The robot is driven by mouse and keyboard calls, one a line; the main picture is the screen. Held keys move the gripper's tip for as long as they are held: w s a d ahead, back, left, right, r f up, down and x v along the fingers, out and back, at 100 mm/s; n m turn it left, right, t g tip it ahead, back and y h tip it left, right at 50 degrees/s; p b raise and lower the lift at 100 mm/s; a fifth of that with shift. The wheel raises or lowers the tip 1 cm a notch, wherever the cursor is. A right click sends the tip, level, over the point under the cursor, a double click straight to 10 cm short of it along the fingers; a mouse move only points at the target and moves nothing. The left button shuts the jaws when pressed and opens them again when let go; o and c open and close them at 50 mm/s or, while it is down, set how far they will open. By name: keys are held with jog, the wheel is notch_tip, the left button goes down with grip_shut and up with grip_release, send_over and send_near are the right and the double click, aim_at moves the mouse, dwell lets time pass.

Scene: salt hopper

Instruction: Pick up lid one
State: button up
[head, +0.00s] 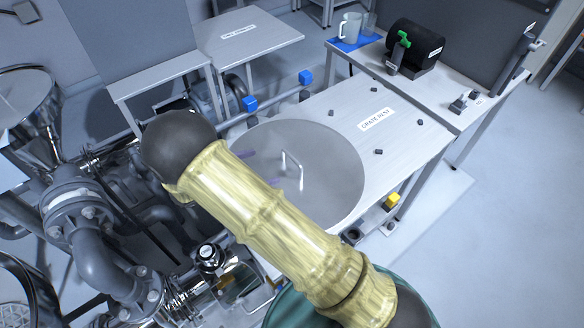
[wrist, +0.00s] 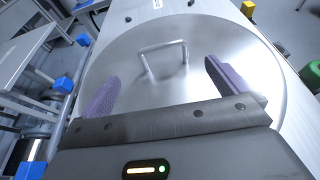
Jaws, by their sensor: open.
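Lid one appears to be the large round grey metal disc (head: 335,165) lying on the table labelled "GRATE REST" in the head view. A thin bent-wire handle (head: 291,168) stands up from its middle. In the wrist view the lid (wrist: 215,50) fills most of the picture, and its handle (wrist: 163,58) shows upright just beyond my fingertips. My gripper (wrist: 160,80) is open, its two purple fingers wide apart with nothing between them. It is over the near part of the lid. In the head view my arm hides part of the lid's left and near edge.
The labelled table (head: 420,135) has small dark pegs on its bare part. A back bench holds a mug (head: 349,27) on a blue mat and a black cylinder (head: 415,42). Grey pipes (head: 90,225) crowd the left. Open floor (head: 500,220) lies at the right.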

aim_at(290, 158)
jog(key=x, duration=0.5)
jog(key=shift+p, duration=0.3)
jog(key=p+x, duration=0.1)
jog(key=x, duration=0.4)
jog(key=shift+f, duration=0.15)
jog(key=shift+s, duration=0.1)
jog(key=shift+c, duration=0.4)
jog(key=c, duration=1.7)
jog(key=shift+o, duration=0.2)
notch_tip(290, 158, up, 10)
jog(key=shift+b, duration=0.3)
jog(key=shift+d, duration=0.1)
